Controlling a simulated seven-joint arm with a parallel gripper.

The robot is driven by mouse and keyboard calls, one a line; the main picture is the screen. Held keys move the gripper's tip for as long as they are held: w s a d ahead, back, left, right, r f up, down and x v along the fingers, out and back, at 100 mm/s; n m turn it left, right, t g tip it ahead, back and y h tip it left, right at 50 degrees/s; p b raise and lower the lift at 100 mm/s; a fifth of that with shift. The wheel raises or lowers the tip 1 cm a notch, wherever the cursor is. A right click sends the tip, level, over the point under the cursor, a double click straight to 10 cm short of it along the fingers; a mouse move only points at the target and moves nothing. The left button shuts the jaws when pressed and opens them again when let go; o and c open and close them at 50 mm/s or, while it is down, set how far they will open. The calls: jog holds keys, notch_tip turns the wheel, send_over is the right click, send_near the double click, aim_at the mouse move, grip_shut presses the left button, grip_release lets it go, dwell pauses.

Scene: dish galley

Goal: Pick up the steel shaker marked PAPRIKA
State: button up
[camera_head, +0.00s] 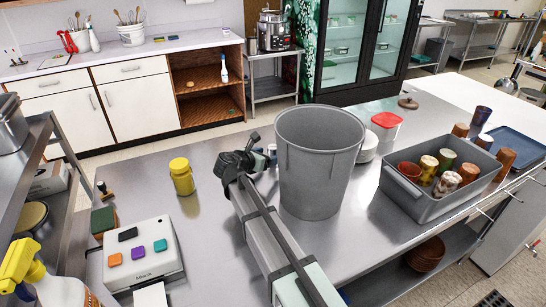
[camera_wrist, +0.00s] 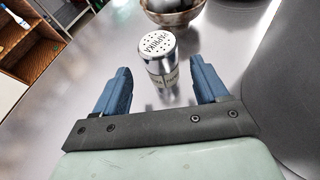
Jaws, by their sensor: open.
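The steel shaker (camera_wrist: 158,68) stands upright on the steel counter in the wrist view, with PAPRIKA on its perforated top. My gripper (camera_wrist: 161,67) is open, its blue fingers to the left and right of the shaker with a gap on each side. Nothing is held. In the head view my gripper (camera_head: 268,157) is low over the counter, beside the grey bin. I cannot make out the shaker in the head view.
A tall grey bin (camera_head: 315,170) stands close to the right of my gripper. A yellow jar (camera_head: 182,178) and white box (camera_head: 145,258) are to the left. A grey tub (camera_head: 415,205) of cups is farther right.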

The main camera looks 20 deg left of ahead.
jog(key=shift+x, duration=2.9)
jog(key=shift+d, duration=0.1)
jog(key=shift+s, duration=0.1)
jog(key=c, duration=1.1)
